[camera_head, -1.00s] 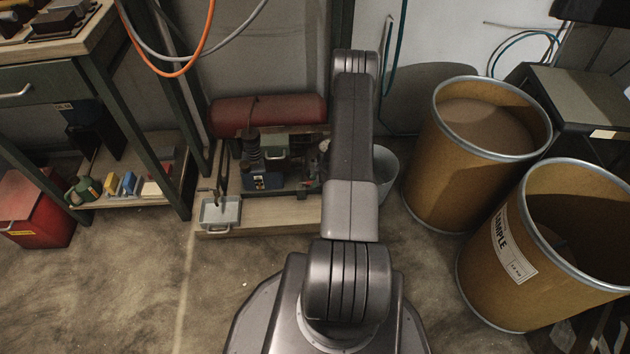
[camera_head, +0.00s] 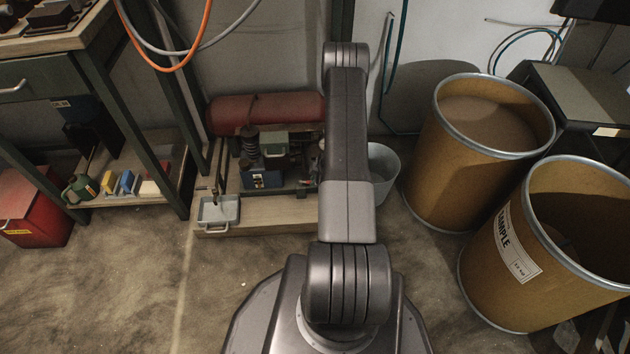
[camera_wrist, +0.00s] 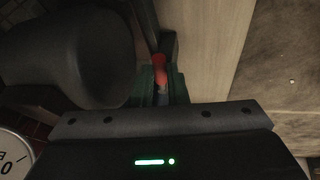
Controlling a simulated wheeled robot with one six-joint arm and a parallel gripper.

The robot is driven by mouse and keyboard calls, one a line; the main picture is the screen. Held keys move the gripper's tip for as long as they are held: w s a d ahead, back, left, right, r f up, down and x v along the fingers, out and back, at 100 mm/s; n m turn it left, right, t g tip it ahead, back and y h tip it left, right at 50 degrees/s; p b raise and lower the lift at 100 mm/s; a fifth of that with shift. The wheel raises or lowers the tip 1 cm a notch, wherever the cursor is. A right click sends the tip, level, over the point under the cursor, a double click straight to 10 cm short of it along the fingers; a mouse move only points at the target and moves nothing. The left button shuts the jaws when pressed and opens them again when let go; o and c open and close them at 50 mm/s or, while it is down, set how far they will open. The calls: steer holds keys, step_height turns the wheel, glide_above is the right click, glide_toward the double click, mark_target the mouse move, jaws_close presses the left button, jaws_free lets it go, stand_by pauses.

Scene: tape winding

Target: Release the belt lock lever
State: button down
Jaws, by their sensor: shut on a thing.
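In the wrist view a red lever (camera_wrist: 159,63) with a rounded end stands straight ahead of my gripper (camera_wrist: 160,92). A green part (camera_wrist: 146,88) lies around its base. My gripper is shut on the red lever; the fingertips are dark and hard to make out, and the contact is partly hidden by the gripper's dark body. In the head view my arm covers the gripper and the lever. The machine (camera_head: 265,178), with a dark coil and blue and green parts, stands on a low wooden board to the left of my arm.
A red cylinder (camera_head: 265,113) lies behind the machine. A grey tray (camera_head: 219,211) sits at the board's left end. A grey bucket (camera_head: 383,172) and two brown drums (camera_head: 478,150) stand to the right. A dark round body (camera_wrist: 68,60) is close to my gripper's left. A gauge (camera_wrist: 14,158) shows lower left.

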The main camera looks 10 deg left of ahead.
steer(key=s+a+m+t+h+p, duration=0.1)
steer(key=m+p, duration=0.3)
steer(key=m, duration=0.4)
steer(key=s+a+m+t+h+p, duration=0.2)
steer(key=s+a+m+h+p, duration=0.1)
steer(key=m, duration=0.5)
steer(key=shift+s+a+h+p, duration=0.25)
steer(key=shift+s+h+p, duration=0.45)
steer(key=shift+s+p, duration=0.1)
steer(key=shift+a+m, duration=0.1)
steer(key=shift+m, duration=0.2)
steer(key=c, duration=1.7)
jaws_free()
steer(key=shift+r, duration=0.15)
steer(key=p+v, duration=0.1)
steer(key=v, duration=0.5)
steer(key=p+v, duration=0.2)
steer(key=v, duration=0.5)
steer(key=shift+s+a+r, duration=0.15)
steer(key=shift+s+r, duration=0.05)
steer(key=shift+s, duration=0.15)
